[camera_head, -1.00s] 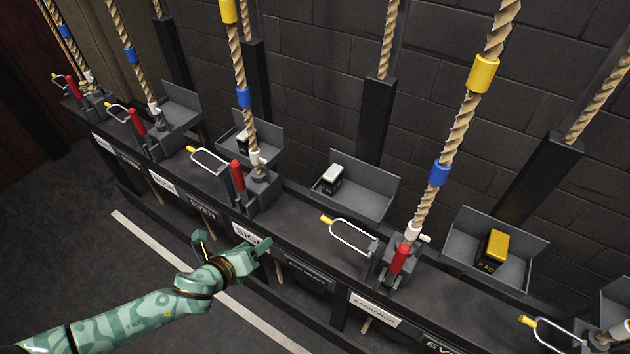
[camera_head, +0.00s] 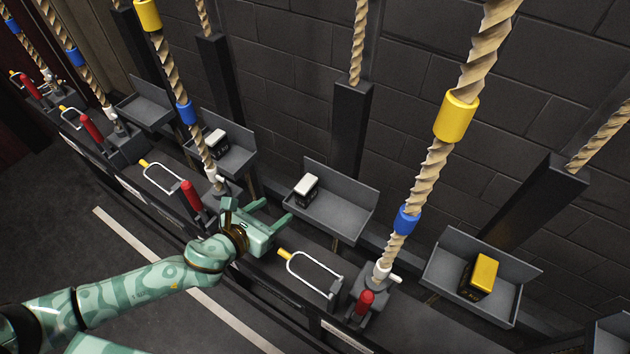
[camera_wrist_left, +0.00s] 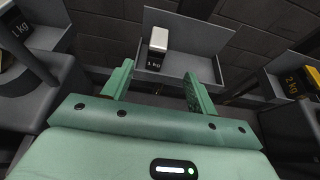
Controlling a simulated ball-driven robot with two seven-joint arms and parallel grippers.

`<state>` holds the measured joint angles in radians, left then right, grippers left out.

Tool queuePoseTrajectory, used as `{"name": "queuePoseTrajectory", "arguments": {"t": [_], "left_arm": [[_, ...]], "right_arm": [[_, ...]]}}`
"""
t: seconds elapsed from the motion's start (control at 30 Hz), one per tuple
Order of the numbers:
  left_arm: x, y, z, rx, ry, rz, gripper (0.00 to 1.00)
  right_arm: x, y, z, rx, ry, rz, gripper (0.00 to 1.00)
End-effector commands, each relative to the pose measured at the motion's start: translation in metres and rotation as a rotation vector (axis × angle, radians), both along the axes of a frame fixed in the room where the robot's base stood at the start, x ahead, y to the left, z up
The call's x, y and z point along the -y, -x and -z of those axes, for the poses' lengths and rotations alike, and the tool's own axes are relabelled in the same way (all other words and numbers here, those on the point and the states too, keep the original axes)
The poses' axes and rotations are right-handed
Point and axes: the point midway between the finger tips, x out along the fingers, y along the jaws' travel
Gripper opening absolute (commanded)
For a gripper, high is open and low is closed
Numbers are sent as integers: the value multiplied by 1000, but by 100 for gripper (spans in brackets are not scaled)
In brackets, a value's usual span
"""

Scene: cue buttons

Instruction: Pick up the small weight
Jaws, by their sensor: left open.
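A small black weight with a white top (camera_head: 306,188) stands in the left part of a grey tray (camera_head: 345,222). In the left wrist view this weight (camera_wrist_left: 157,46) is marked 1 kg. My left gripper (camera_head: 275,212) is open and empty, short of the tray, to the left of and nearer than the weight. In the left wrist view the weight shows beyond the gap between its fingers, apart from them. Another white-topped weight (camera_head: 215,145) stands in the tray farther left. A yellow-topped weight (camera_head: 481,276), marked 2 kg, is in the tray at right. My right gripper is not in view.
Ropes with yellow and blue bands rise beside the trays, one close to my left wrist (camera_head: 180,85) and one right of the middle tray (camera_head: 425,180). Wire loops (camera_head: 315,275) and red levers (camera_head: 192,195) stand along the front ledge. A brick wall is behind.

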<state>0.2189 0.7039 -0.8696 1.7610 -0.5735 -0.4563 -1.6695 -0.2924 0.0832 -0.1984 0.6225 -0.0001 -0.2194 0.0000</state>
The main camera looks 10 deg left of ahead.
Motion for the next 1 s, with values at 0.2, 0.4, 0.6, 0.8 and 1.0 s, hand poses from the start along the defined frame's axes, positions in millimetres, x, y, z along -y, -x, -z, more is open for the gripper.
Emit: {"name": "queuePoseTrajectory", "arguments": {"t": [0.2, 0.4, 0.6, 0.8, 1.0], "left_arm": [[17, -41, 22, 0, 3, -2, 58], [33, -77, 39, -2, 2, -1, 58], [40, -92, 44, -2, 1, -1, 58], [49, -119, 59, -3, 3, -1, 58], [56, -136, 63, -2, 2, 0, 58]], "right_arm": [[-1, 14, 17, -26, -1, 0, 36], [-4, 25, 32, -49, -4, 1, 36], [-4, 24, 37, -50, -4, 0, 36], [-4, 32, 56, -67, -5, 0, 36], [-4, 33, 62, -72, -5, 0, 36]]}}
